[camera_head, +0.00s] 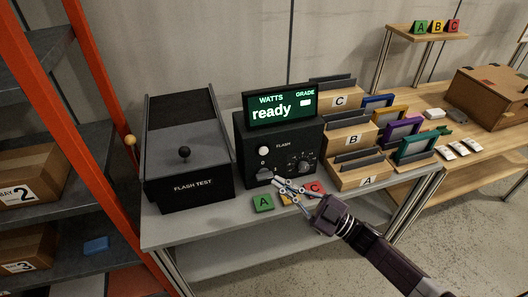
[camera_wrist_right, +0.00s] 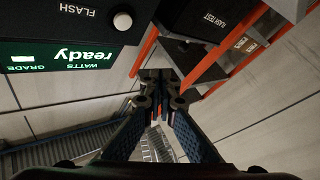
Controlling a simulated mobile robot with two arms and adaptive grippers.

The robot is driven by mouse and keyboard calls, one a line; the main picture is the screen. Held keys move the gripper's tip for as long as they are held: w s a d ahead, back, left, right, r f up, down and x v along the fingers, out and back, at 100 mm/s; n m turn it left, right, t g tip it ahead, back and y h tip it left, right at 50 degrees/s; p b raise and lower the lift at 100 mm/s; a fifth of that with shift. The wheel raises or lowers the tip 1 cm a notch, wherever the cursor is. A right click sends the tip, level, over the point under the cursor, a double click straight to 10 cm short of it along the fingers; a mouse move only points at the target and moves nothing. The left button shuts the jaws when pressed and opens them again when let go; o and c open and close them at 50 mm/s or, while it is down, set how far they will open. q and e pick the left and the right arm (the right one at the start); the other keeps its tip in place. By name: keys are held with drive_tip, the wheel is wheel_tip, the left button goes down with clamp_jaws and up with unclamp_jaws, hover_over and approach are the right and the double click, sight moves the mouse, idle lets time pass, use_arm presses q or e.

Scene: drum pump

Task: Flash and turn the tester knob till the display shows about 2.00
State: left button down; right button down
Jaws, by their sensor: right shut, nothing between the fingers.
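The black tester (camera_head: 245,165) stands on the grey table. Its display (camera_head: 280,107) reads "ready" in white on green, under WATTS and GRADE, with a white block under GRADE. A white round button (camera_head: 263,150) sits at the left of its face, near the word FLASH. The dark knob (camera_head: 303,165) with a dial is at the right of the face. My right gripper (camera_head: 278,183) is shut and empty, low in front of the tester's face. In the right wrist view the fingertips (camera_wrist_right: 166,82) are together, and the display (camera_wrist_right: 60,54) appears upside down. My left gripper is not in view.
A dark FLASH TEST box (camera_head: 190,135) with a ball handle stands left of the tester. Green A (camera_head: 263,203) and red C (camera_head: 315,188) tags lie in front. Wooden A, B, C racks (camera_head: 360,180) stand right. An orange-framed shelf (camera_head: 100,120) is at far left.

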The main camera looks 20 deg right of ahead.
sight(264, 151)
drive_tip(key=shift+w, duration=0.1)
drive_tip(key=w+b, duration=0.5)
drive_tip(key=w, duration=0.3)
drive_tip(key=shift+w+a, duration=0.15)
drive_tip(key=shift+w, duration=0.2)
idle(1.2)
drive_tip(key=shift+w, duration=0.45)
drive_tip(key=shift+w+b, duration=0.45)
drive_tip(key=shift+b, duration=0.1)
idle(0.5)
drive_tip(key=shift+s+p, duration=0.6)
drive_tip(key=shift+s, duration=0.35)
